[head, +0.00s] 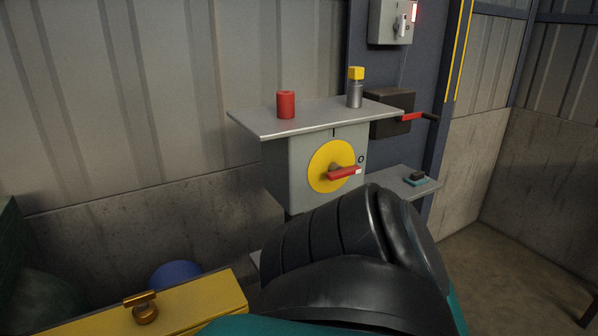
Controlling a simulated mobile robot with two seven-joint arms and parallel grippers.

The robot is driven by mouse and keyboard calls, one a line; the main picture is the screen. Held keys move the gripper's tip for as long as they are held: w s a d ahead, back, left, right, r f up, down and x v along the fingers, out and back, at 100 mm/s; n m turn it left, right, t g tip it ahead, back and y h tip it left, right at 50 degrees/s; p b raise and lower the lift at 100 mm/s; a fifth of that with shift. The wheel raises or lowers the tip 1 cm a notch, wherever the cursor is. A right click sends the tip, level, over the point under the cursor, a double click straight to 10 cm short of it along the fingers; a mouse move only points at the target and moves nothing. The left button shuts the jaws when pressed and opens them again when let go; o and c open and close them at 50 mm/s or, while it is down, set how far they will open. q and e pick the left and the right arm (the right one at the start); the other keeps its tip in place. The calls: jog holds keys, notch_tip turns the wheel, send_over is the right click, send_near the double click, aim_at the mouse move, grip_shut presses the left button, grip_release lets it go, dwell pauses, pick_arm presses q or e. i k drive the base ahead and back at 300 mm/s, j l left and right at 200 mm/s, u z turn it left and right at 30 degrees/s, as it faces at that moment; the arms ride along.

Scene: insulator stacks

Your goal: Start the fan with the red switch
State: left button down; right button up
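The red switch (344,173) is a rotary handle on a round yellow plate (324,181). It is on the front of a grey box (301,184) under a shelf. The handle lies nearly level and its pale tip points right, near an "O" mark. A short black line marks the box above the plate. No fan shows in the head view. Neither of my grippers is in view. A large black and teal part, which looks like my own arm, fills the bottom middle and comes up close below the grey box.
The shelf (262,121) above bears a red cylinder (286,105) and a yellow-capped bottle (355,92). Right are a dark box (391,108) with a red crank (414,117) and a lower ledge (391,179). A lever box (388,22) hangs above. A yellow case (190,306) stands lower left.

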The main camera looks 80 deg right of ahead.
aim_at(335, 172)
jog(key=z, duration=2.8)
